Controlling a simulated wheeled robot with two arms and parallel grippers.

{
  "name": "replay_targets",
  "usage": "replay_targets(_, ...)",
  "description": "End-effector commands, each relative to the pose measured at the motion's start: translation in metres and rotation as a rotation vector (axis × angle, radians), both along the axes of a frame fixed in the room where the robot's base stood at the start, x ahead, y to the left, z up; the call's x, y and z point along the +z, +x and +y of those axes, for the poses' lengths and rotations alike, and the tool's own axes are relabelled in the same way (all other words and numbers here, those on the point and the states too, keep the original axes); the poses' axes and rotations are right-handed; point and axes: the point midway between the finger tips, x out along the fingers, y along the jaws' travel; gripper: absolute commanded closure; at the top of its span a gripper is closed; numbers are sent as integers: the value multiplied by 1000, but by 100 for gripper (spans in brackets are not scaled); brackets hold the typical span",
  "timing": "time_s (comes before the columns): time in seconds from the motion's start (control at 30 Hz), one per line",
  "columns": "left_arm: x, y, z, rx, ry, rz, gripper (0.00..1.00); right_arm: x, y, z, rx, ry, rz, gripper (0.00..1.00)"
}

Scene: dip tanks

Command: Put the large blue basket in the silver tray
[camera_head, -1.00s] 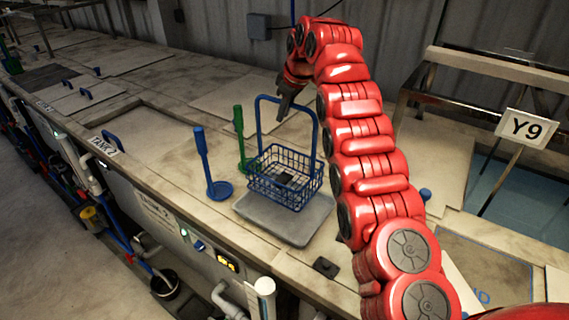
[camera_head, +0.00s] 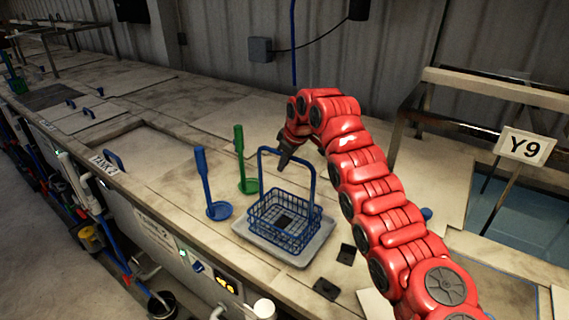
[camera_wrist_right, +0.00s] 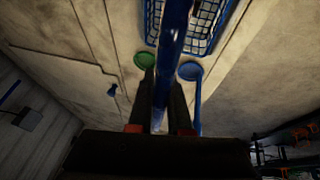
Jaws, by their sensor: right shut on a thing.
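The large blue wire basket (camera_head: 284,220) with a tall looped handle is upright over the silver tray (camera_head: 316,244). The tray's rim shows around the basket's base; I cannot tell whether the base touches the tray floor. My right gripper (camera_head: 284,162) is shut on the top of the basket handle. In the right wrist view, the blue handle (camera_wrist_right: 171,35) runs between the fingers of my right gripper (camera_wrist_right: 161,105), and part of the basket mesh (camera_wrist_right: 213,20) shows at the top. My left gripper is not in view.
A blue ladle-like tool (camera_head: 203,180) and a green one (camera_head: 241,165) stand left of the basket. Black square pads (camera_head: 326,289) lie on the counter at the tray's right. A Y9 sign (camera_head: 526,146) stands by an open tank at right.

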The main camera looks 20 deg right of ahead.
Motion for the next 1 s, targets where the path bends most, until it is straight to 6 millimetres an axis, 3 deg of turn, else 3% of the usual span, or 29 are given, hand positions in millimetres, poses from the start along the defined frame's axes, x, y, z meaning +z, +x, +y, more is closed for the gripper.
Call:
replay_targets(0.1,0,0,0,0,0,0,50,1,0,0,0,-1,2,100)
replay_targets(0.13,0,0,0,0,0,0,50,0,0,0,-1,-1,2,78)
replay_targets(0.27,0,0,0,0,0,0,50,0,0,0,0,-1,3,54)
replay_targets(0.67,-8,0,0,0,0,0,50,5,-3,-1,0,0,1,53)
replay_targets(1.0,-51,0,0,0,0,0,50,64,-31,-7,1,-2,-4,53)
